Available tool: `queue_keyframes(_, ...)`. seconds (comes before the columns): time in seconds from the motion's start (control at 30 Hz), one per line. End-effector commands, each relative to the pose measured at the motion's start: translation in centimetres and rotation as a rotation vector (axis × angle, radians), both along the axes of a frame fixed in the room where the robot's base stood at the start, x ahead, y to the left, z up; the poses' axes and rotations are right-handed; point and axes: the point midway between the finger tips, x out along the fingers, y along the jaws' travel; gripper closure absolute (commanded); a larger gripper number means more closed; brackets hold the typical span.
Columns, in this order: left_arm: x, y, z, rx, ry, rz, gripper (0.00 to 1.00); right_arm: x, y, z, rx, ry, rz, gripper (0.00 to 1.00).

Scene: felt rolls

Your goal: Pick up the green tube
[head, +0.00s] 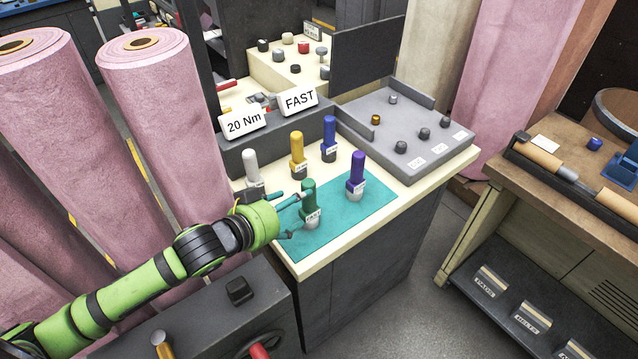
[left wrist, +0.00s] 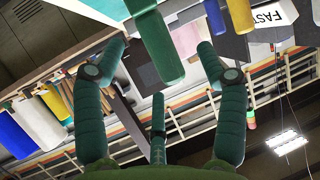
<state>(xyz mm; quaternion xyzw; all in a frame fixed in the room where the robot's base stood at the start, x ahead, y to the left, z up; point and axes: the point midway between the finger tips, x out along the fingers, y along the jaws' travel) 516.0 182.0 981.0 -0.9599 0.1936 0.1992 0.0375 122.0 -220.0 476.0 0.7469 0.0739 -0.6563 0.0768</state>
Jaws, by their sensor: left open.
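The green tube (head: 309,194) stands upright on the teal mat (head: 345,217) at the front of the pale-topped bench, with a grey lower end and a "FAST" label. My left gripper (head: 297,214) is open, with its fingers at the tube's left side, close to it; I cannot tell whether they touch. In the left wrist view a green piece that looks like the tube (left wrist: 157,45) hangs in from the top between the spread fingertips (left wrist: 164,48). Nothing is visibly gripped. My right gripper is not in view.
A purple tube (head: 356,172) stands right of the green one. Blue (head: 329,135), yellow (head: 297,149) and light grey (head: 250,169) tubes stand behind and left. "20 Nm" (head: 243,123) and "FAST" (head: 299,98) signs are behind. The mat's front right is clear.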

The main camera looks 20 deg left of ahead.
Motion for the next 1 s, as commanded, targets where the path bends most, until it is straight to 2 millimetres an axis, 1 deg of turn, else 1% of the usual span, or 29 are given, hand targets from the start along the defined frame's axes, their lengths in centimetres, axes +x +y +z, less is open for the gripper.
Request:
queue_keyframes(0.03,0.1,-0.1,0.0,-0.002,0.0,-0.002,0.27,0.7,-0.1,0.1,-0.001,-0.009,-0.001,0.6)
queue_keyframes(0.07,0.3,-0.1,0.0,-0.002,0.0,-0.002,0.27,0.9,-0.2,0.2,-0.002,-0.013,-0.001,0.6)
queue_keyframes(0.13,0.8,-0.3,-0.1,-0.005,-0.002,-0.002,0.27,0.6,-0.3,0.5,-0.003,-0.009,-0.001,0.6)
queue_keyframes(0.17,1.1,-0.4,-0.2,-0.005,-0.001,-0.002,0.27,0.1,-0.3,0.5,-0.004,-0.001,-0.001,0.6)
queue_keyframes(0.33,2.5,-1.2,-0.9,-0.004,-0.002,-0.002,0.27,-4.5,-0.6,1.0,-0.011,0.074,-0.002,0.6)
queue_keyframes(0.4,3.3,-1.7,-1.2,-0.004,-0.002,-0.002,0.27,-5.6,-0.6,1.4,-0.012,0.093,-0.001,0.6)
queue_keyframes(0.47,4.0,-2.1,-1.6,-0.005,-0.001,-0.002,0.27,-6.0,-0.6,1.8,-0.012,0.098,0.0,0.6)
queue_keyframes(0.57,5.0,-2.6,-2.2,-0.004,-0.002,-0.001,0.27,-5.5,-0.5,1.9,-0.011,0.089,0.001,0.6)
queue_keyframes(0.67,5.6,-2.8,-2.7,-0.002,-0.002,-0.002,0.27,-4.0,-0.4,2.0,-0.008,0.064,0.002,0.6)
queue_keyframes(0.7,5.7,-2.9,-2.8,-0.001,-0.002,-0.003,0.27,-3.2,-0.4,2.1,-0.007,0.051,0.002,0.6)
queue_keyframes(0.8,5.8,-3.0,-2.8,-0.001,-0.002,-0.003,0.27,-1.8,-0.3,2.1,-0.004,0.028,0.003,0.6)
queue_keyframes(0.93,5.8,-2.9,-2.8,-0.001,-0.002,-0.003,0.27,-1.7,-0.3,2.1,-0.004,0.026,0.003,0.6)
queue_keyframes(0.97,5.8,-2.9,-2.8,-0.001,-0.002,-0.003,0.39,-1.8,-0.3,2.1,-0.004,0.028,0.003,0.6)
queue_keyframes(1.0,5.8,-2.9,-2.8,-0.001,-0.002,-0.003,0.55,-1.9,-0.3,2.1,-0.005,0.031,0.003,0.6)
